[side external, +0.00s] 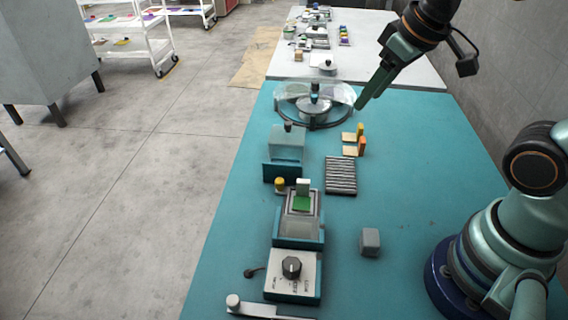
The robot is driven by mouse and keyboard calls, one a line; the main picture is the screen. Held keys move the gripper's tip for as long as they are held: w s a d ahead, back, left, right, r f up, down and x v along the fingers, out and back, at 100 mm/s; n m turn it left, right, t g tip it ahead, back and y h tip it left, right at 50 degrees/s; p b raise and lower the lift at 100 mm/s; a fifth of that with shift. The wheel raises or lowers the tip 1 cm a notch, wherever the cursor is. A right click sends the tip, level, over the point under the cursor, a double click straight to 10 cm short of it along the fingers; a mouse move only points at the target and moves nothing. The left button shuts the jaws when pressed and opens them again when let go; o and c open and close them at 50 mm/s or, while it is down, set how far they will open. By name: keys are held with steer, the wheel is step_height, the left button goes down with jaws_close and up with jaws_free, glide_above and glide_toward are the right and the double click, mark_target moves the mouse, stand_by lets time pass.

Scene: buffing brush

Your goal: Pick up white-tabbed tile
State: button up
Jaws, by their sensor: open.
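A green tile with an upright white tab (303,204) lies on the grey bed of a teal-framed fixture (286,238) near the middle of the table. The tab rises from the tile's far edge. My gripper (360,106) is in the air at upper right, beside the round clear-covered station, well apart from the tile. It is open and appears empty. Its fingers overlap in this view, so the gap between them is hard to see.
A dial box (291,285) and grey cube (370,242) are nearer. The table's right side is mostly clear.

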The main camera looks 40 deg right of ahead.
steer(key=w+a+f+n+g, duration=0.3)
steer(key=w+a+f+n, duration=0.1)
steer(key=a+f+n, duration=0.1)
steer(key=n+g, duration=0.2)
steer(key=n, duration=0.1)
glide_above(304, 180)
steer(key=s, duration=0.1)
step_height(304, 180, down, 5)
step_height(304, 180, down, 7)
steer(key=shift+a+r, duration=0.1)
steer(key=shift+a, duration=0.05)
steer(key=shift+w+f, duration=0.25)
steer(key=shift+f, duration=1.05)
steer(key=shift+w+f, duration=0.25)
steer(key=shift+f, duration=1.05)
jaws_close()
